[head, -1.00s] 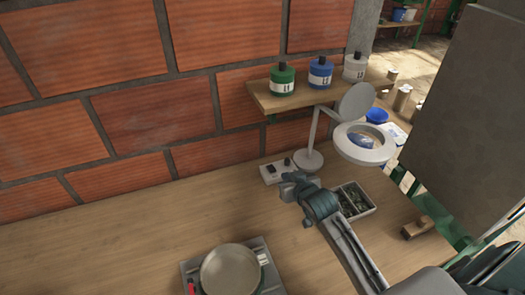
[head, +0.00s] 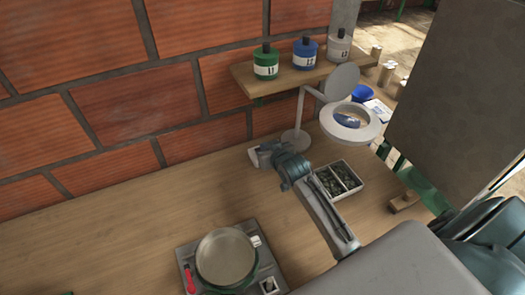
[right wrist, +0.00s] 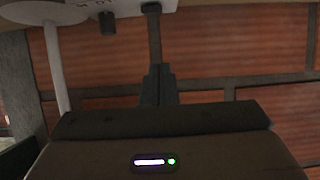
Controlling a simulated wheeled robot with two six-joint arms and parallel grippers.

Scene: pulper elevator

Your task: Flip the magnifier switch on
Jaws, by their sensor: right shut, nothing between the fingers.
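The magnifier is a white lamp with a round base (head: 296,140), a thin stem, a ring lens (head: 372,131) and a raised round lid (head: 342,82). Its base and stem (right wrist: 57,70) show at the left of the right wrist view. Beside the base is a small white switch box (right wrist: 130,7) with dark knobs, one of them a black knob (right wrist: 107,22). In the head view my right gripper (head: 262,150) largely covers this box. The right gripper is shut and empty, its fingertips close to the box; contact cannot be told. My left gripper is not in view.
A shelf (head: 240,76) with green, blue and grey bottles hangs on the brick wall behind. A divided tray (head: 358,187) lies right of my right arm. A pan (head: 226,257) on a grey tray stands in front.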

